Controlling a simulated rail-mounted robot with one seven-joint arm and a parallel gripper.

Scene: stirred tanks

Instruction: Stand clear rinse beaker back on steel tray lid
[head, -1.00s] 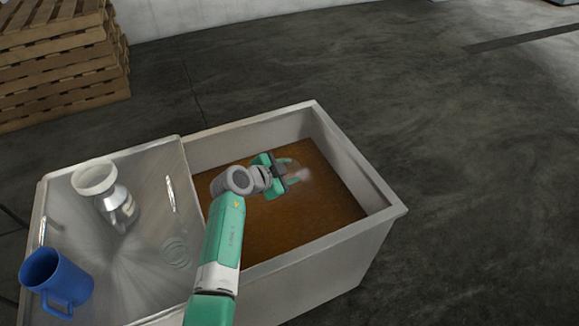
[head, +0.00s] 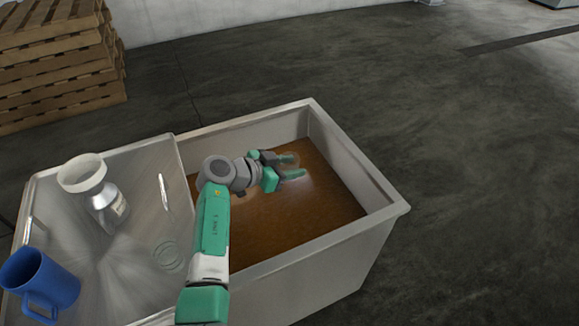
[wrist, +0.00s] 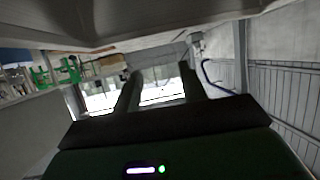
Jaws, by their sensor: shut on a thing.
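My gripper (head: 296,166) is over the brown liquid in the open part of the tank, its fingers pointing right. It is shut on a faint, clear thing, which looks like the clear rinse beaker (head: 290,166); its outline is hard to make out. In the wrist view my two fingers (wrist: 160,82) stand apart, with bright background between them and the beaker hard to see. The steel tray lid (head: 120,270) covers the tank's left part. A faint clear ring shape (head: 168,256) shows on its right side; I cannot tell whether it is an object or a mark.
The tank's steel rim (head: 330,240) surrounds the liquid. Wooden pallets (head: 60,60) stand behind.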

